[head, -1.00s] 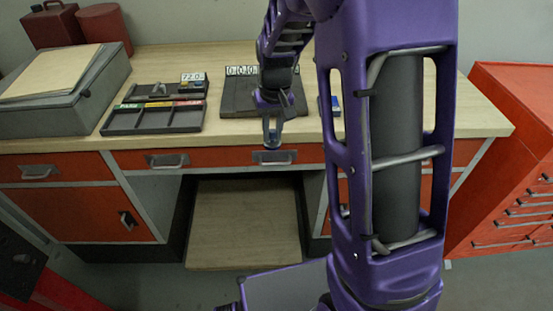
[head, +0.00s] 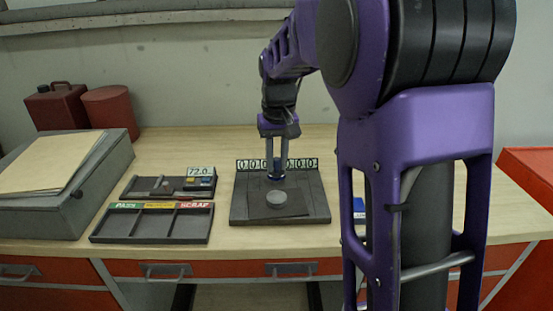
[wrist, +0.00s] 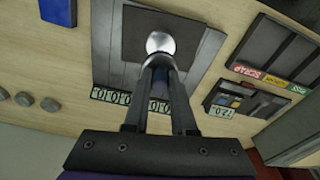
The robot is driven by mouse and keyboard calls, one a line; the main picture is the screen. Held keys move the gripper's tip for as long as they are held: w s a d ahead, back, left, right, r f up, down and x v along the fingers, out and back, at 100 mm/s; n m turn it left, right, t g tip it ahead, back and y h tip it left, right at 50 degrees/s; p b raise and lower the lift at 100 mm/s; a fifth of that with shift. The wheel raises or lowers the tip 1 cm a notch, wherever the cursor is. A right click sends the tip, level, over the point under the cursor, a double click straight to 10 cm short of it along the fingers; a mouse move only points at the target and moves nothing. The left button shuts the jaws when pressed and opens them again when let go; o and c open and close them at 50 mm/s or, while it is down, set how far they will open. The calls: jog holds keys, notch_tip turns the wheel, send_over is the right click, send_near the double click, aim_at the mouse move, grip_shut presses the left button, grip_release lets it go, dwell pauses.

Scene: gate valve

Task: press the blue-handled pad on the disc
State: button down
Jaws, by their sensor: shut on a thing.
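My gripper (head: 277,176) points down over the dark grey stand (head: 318,208) on the bench. In the wrist view its fingers (wrist: 163,66) are closed around a small blue handle (wrist: 163,61), which the fingers largely hide. The pale round disc (head: 276,198) lies on a dark square plate (head: 293,206) on the stand, just below the fingertips. A shiny round silver surface (wrist: 160,42) shows beyond the fingertips in the wrist view. The pad under the handle is hard to make out, and I cannot tell whether it touches the disc.
A white digit counter (head: 304,163) runs along the stand's back edge. To the left are a labelled three-compartment tray (head: 151,242) and a tray (head: 150,196) with a 72.0 display. A blue item (head: 359,207) lies right of the stand, partly behind my arm.

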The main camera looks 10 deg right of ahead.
aim_at(277, 173)
jog(key=shift+f+b, duration=1.1)
jog(key=shift+f, duration=1.65)
jog(key=shift+s+f+b, duration=0.15)
jog(key=shift+f+b, duration=0.15)
jog(key=shift+f, duration=0.4)
notch_tip(277, 173, up, 3)
jog(key=shift+f+p, duration=0.1)
jog(key=shift+p, duration=1.1)
jog(key=shift+r, duration=2.25)
